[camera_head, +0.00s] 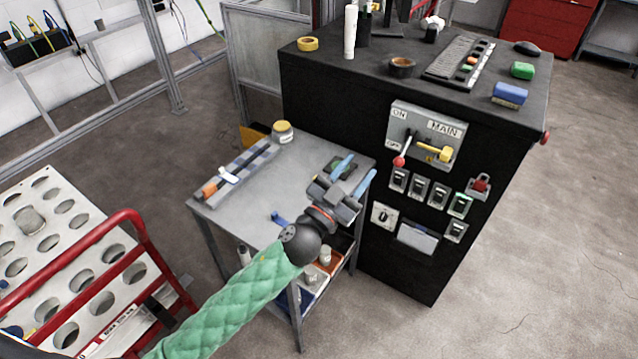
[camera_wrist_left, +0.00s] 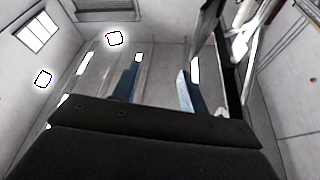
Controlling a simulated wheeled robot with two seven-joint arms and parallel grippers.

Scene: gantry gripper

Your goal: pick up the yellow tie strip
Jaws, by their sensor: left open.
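I cannot clearly make out a yellow tie strip in either view. The plainest yellow piece near my arm is the yellow part (camera_head: 435,151) on the grey MAIN switch panel (camera_head: 402,118), on the black cabinet's front. My left gripper (camera_head: 362,172) is open, with two blue fingers apart, in front of the cabinet and over the small table's right side. The fingers also show in the left wrist view (camera_wrist_left: 160,75), with nothing between them. The gripper body hides part of the table. My right gripper is not in view.
The small grey table (camera_head: 268,180) bears a yellow-lidded jar (camera_head: 283,133) and a long rack (camera_head: 240,168). The black cabinet (camera_head: 340,105) has a yellow ring (camera_head: 308,44) on top. A red-railed cart (camera_head: 120,222) stands at left. Floor at right is clear.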

